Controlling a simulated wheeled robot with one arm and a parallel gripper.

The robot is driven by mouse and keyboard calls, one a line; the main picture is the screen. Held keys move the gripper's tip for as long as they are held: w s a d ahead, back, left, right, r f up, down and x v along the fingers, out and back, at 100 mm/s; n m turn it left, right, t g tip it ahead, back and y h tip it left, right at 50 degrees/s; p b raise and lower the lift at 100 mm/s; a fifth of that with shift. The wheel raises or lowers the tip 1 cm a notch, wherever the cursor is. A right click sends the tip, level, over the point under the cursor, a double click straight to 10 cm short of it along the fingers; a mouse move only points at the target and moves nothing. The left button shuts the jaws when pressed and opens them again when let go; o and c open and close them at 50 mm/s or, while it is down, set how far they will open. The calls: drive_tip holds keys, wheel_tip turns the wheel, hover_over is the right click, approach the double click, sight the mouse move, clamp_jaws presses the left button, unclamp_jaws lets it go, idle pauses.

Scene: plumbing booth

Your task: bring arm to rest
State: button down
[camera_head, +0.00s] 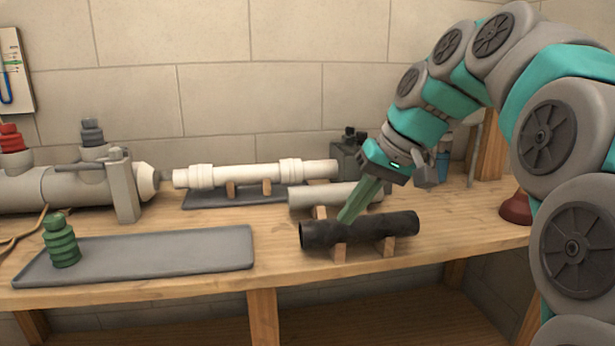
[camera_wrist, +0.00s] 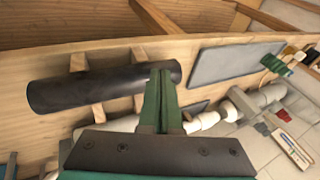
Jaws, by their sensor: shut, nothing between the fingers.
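My arm reaches in from the right in the head view, bent over the workbench. My gripper (camera_head: 346,219) points down and to the left, its green fingers together with nothing between them. The fingertips are in front of or just above the black pipe (camera_head: 390,228); I cannot tell whether they touch it. In the wrist view the shut fingers (camera_wrist: 160,76) overlap the right end of the black pipe (camera_wrist: 90,90). The black pipe lies across wooden supports near the bench's front edge.
A grey pipe (camera_head: 330,195) and a white pipe (camera_head: 240,174) lie behind. A grey tray (camera_head: 160,254) with a green ribbed part (camera_head: 61,242) is at left. A large grey pipe assembly (camera_head: 75,188) stands behind it. A dark red plunger cup (camera_head: 516,208) is at right.

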drive_tip(key=s+d+f+m+g+h, duration=0.1)
drive_tip(key=s+d+f+g+h, duration=0.1)
drive_tip(key=s+f, duration=1.1)
drive_tip(key=s+d+f+m+g+h, duration=0.1)
drive_tip(key=s+d+f+h, duration=0.2)
drive_tip(key=s+f, duration=1)
drive_tip(key=s+d, duration=0.2)
drive_tip(key=s, duration=0.2)
drive_tip(key=shift+d+f+g, duration=0.3)
drive_tip(key=shift+f+g, duration=0.1)
